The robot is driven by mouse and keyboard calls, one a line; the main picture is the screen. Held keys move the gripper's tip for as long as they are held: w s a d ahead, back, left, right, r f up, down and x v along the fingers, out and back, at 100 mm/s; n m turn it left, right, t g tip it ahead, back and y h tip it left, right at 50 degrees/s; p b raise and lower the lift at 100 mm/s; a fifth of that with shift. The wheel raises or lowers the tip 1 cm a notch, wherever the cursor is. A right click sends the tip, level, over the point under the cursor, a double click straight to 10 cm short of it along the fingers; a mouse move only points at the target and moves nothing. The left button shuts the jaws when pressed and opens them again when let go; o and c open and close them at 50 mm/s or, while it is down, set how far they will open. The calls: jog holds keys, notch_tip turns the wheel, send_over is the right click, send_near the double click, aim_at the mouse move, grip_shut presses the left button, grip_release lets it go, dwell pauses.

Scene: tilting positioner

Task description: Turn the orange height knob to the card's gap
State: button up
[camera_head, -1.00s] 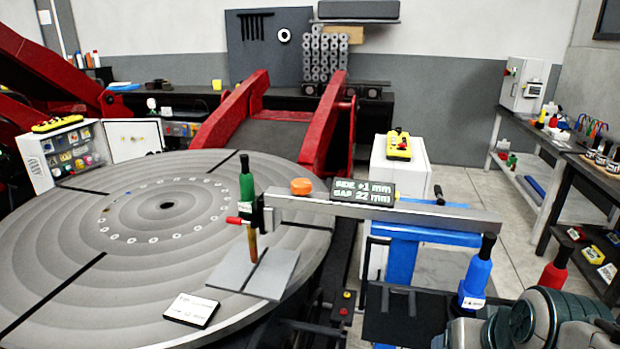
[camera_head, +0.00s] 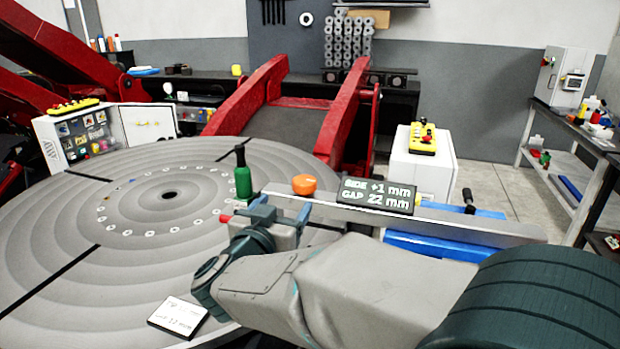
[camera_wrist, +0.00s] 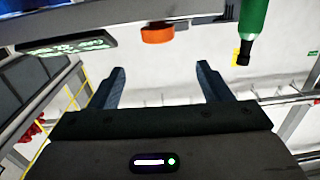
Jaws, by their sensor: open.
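The orange height knob (camera_head: 304,184) sits on top of the grey beam (camera_head: 460,222). It also shows at the top middle of the wrist view (camera_wrist: 158,33). The display (camera_head: 376,195) beside it reads SIDE +1 mm, GAP 22 mm. The white card (camera_head: 177,316) lies on the round table; its small lower line seems to end in 12 mm, but I cannot be sure. My gripper (camera_head: 280,208) is open and empty close to the beam, near the knob and apart from it. In the wrist view, the knob is beyond the spread fingers (camera_wrist: 162,82).
A green-handled tool (camera_head: 243,178) stands upright just left of the knob; it is also at the upper right of the wrist view (camera_wrist: 254,20). The large grey turntable (camera_head: 110,260) fills the left. A white cabinet with a yellow control box (camera_head: 423,139) stands behind the beam.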

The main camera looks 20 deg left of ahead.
aim_at(300, 185)
jog(key=shift+h, duration=0.3)
jog(key=w+p, duration=0.1)
jog(key=w, duration=0.3)
jog(key=w+a+p, duration=0.1)
jog(key=w, duration=0.3)
jog(key=w+p, duration=0.1)
jog(key=w, duration=0.4)
jog(key=shift+a+f, duration=0.3)
jog(key=shift+a, duration=0.05)
jog(key=shift+p, duration=0.3)
jog(key=c, duration=1)
